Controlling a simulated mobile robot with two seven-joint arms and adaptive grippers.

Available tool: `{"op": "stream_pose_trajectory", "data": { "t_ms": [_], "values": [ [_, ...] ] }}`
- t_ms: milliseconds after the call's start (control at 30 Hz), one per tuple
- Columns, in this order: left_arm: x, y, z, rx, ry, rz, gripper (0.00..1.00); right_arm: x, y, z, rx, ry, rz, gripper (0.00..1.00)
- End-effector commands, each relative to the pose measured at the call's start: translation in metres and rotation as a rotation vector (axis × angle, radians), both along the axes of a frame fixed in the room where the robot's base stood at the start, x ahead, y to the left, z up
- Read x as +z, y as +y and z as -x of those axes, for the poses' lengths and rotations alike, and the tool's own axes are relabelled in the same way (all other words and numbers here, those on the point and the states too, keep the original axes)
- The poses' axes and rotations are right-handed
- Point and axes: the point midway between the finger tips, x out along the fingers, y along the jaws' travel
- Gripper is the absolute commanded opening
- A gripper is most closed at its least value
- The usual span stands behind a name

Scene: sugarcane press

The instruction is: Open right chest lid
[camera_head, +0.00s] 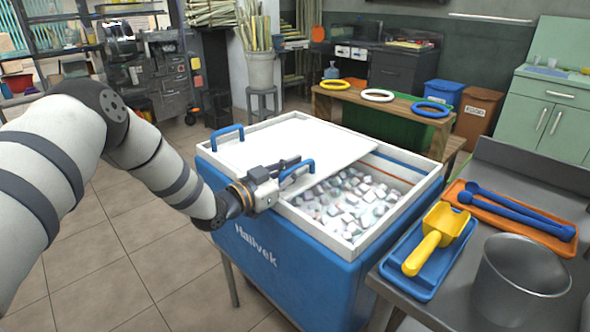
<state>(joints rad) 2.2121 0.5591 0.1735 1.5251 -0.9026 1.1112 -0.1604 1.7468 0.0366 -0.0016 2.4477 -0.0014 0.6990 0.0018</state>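The blue chest (290,262) stands in the middle with a white top frame. White lid panels (285,142) cover its left part. The right part is uncovered and shows pale ice cubes (345,205) inside. One blue handle (297,169) is near the panel's front right edge; another blue handle (227,136) is at the left end. My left gripper (292,167) is at the front right handle, its fingers beside or around it; whether they are closed on it is hard to tell. My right gripper is not in view.
A metal table (478,222) at right holds a blue tray (424,287) with a yellow scoop (438,238), an orange tray (540,238) with blue utensils, and a metal pot (520,280). A wooden bench (340,97) with rings stands behind. Tiled floor is open at left.

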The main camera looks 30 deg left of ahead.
Motion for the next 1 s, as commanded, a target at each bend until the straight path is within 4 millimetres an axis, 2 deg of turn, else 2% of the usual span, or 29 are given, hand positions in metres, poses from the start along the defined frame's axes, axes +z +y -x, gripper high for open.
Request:
{"op": "stream_pose_trajectory", "data": {
  "t_ms": [33,100,467,567,800,1000],
  "values": [
    [-0.001,0.000,0.000,-0.001,0.003,-0.001,0.23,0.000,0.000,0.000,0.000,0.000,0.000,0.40],
    [-0.001,0.000,0.000,0.000,0.003,-0.001,0.33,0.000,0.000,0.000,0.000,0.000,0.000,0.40],
    [0.000,0.002,0.005,0.000,0.000,0.000,0.33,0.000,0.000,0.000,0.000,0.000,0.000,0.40],
    [0.000,0.009,0.023,0.002,0.003,0.003,0.33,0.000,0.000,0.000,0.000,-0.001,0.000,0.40],
    [-0.001,0.031,0.084,0.003,0.004,0.002,0.33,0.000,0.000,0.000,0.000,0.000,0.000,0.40],
    [-0.001,0.041,0.110,0.002,0.004,0.001,0.33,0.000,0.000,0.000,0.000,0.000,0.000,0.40]
  ]
}}
